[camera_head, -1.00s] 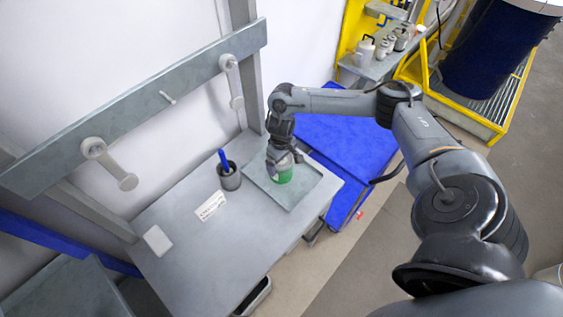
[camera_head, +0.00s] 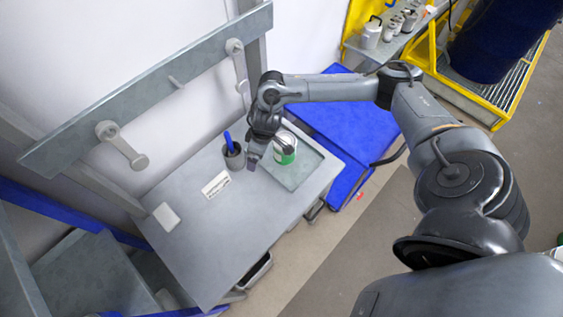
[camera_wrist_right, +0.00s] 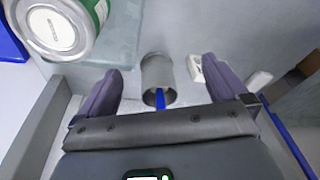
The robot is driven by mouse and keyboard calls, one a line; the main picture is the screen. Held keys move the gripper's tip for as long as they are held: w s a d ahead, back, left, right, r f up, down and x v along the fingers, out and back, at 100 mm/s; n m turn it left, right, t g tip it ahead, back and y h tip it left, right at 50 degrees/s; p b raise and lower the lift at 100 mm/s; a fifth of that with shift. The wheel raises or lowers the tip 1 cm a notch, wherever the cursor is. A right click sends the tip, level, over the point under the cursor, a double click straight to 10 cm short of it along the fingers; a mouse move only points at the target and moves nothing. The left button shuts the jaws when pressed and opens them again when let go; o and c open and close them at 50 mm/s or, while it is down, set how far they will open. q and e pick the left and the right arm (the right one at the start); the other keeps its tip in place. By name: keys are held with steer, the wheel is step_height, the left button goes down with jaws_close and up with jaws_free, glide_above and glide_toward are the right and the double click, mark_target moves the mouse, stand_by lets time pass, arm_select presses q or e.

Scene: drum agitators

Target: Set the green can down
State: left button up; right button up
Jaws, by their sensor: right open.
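The green can (camera_head: 286,154), with a white top and a green band, stands upright on the grey tray (camera_head: 305,173) at the right end of the bench. My right gripper (camera_head: 252,162) is open and empty, just left of the can and apart from it. In the right wrist view the can (camera_wrist_right: 62,25) is at the upper left, outside the two spread fingers (camera_wrist_right: 162,85). My left gripper is in neither view.
A grey cup (camera_head: 234,157) with a blue-handled tool stands left of the gripper; in the wrist view the cup (camera_wrist_right: 158,72) shows between the fingers. A white label (camera_head: 216,185) and a pale block (camera_head: 166,216) lie on the bench (camera_head: 205,250). A rail with grey levers (camera_head: 125,140) runs behind.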

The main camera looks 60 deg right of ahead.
steer(key=s+a+r+n+t+y, duration=0.1)
steer(key=a+n+t+y, duration=0.15)
steer(key=a, duration=0.95)
steer(key=s+a+n+t+y, duration=0.1)
steer(key=a+n+t, duration=0.15)
steer(key=a, duration=0.95)
steer(key=s+d+m+g+h, duration=0.1)
steer(key=s+d+m+h, duration=0.1)
steer(key=s+d, duration=0.2)
steer(key=s+d+r+m+g+h, duration=0.1)
steer(key=s+d, duration=0.4)
steer(key=s, duration=0.6)
steer(key=shift+s+r+m+g+h, duration=0.15)
steer(key=shift+r+m+g+h, duration=0.1)
steer(key=shift+m+g+h, duration=0.6)
steer(key=shift+y, duration=0.3)
